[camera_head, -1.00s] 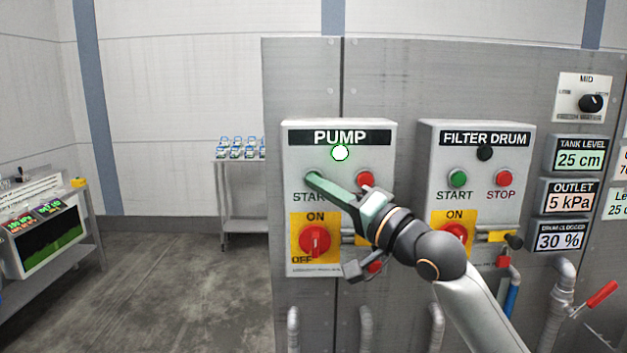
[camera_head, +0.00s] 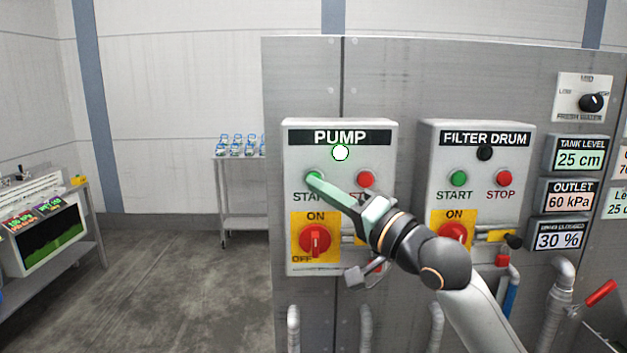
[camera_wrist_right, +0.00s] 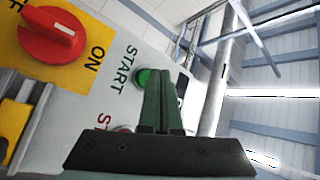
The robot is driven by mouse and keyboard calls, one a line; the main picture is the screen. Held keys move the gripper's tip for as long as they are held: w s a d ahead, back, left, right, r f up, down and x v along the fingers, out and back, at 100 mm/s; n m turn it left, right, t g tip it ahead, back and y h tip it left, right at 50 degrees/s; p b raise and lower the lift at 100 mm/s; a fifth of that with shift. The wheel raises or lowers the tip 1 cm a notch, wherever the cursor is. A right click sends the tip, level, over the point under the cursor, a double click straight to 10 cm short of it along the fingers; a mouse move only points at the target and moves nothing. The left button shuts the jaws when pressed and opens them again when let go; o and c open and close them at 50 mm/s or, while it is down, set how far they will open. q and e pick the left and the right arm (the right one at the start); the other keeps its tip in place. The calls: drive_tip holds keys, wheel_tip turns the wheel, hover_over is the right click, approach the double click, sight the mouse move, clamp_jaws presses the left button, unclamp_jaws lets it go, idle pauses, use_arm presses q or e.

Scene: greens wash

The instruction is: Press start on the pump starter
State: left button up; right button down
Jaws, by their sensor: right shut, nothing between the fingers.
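The grey pump starter box (camera_head: 380,155), labelled PUMP, is mounted on the metal panel. Its green START button (camera_head: 313,175) shows at the upper left, partly covered by my right gripper (camera_head: 317,181). The gripper is shut and empty, its fingertips at the button; I cannot tell whether they touch it. In the wrist view the green button (camera_wrist_right: 142,77) shows just beside the shut fingers (camera_wrist_right: 158,75). My left gripper is not in view.
The red STOP button (camera_head: 365,179) is close to the right of START. A red rotary switch (camera_head: 315,239) sits below at ON. The filter drum box (camera_head: 520,150) is to the right. The OUTLET display (camera_head: 569,201) reads 60 kPa. Open floor (camera_head: 180,270) lies at left.

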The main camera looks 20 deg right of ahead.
drive_tip(key=s, duration=0.2)
drive_tip(key=s+a, duration=0.1)
drive_tip(key=s, duration=0.1)
drive_tip(key=shift+s+a, duration=0.2)
drive_tip(key=shift+s, duration=0.2)
idle(0.4)
